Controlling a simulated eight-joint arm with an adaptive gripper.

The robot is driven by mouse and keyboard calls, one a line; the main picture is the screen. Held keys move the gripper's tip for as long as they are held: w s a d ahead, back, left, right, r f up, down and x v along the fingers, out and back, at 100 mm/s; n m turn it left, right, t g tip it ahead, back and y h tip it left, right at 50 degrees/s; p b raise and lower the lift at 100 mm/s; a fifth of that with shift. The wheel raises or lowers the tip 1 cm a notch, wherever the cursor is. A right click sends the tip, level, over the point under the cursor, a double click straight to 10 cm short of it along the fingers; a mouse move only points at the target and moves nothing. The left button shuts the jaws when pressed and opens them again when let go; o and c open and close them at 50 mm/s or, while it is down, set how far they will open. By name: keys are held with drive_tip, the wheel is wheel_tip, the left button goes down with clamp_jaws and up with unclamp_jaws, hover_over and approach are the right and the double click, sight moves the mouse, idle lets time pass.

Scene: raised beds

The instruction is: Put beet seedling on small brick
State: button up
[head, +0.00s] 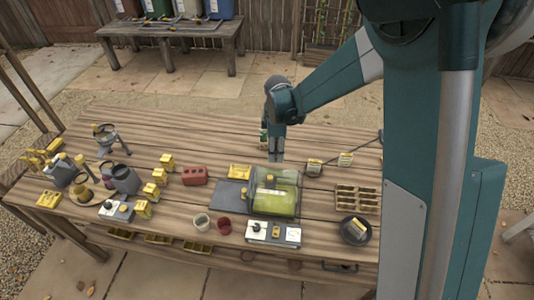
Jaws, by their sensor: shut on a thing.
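A small red brick (195,176) with dark holes in its side lies on the wooden table, left of the middle. My gripper (275,158) is to its right and farther back, pointing down over the table behind a green-lidded clear box. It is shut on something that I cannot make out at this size. A small green and white thing (263,136) shows just left of the gripper; whether it touches the fingers I cannot tell. I cannot pick out the beet seedling for certain.
The clear green box (275,198) stands close in front of the gripper. A yellow packet (240,172) lies between the brick and the gripper. Several yellow boxes (152,190) stand left of the brick. A compartment tray (357,198) is at the right. The table's back strip is mostly clear.

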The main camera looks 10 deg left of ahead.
drive_tip(key=shift+a, duration=0.15)
drive_tip(key=s+a+r+p, duration=0.1)
drive_tip(key=s+a+r, duration=0.1)
drive_tip(key=a, duration=0.9)
drive_tip(key=s+a+r+m+p, duration=0.1)
drive_tip(key=s+a+r+p, duration=0.1)
drive_tip(key=a, duration=0.9)
drive_tip(key=s+a+r+p, duration=0.1)
drive_tip(key=s+a, duration=0.3)
drive_tip(key=a, duration=0.7)
drive_tip(key=shift+a+r+m+p, duration=0.3)
drive_tip(key=shift+a+r+m, duration=0.1)
drive_tip(key=shift+r, duration=0.2)
hover_over(192, 171)
drive_tip(key=shift+s+f, duration=0.1)
drive_tip(key=shift+f, duration=3)
drive_tip(key=shift+f, duration=1.85)
drive_tip(key=shift+f, duration=0.2)
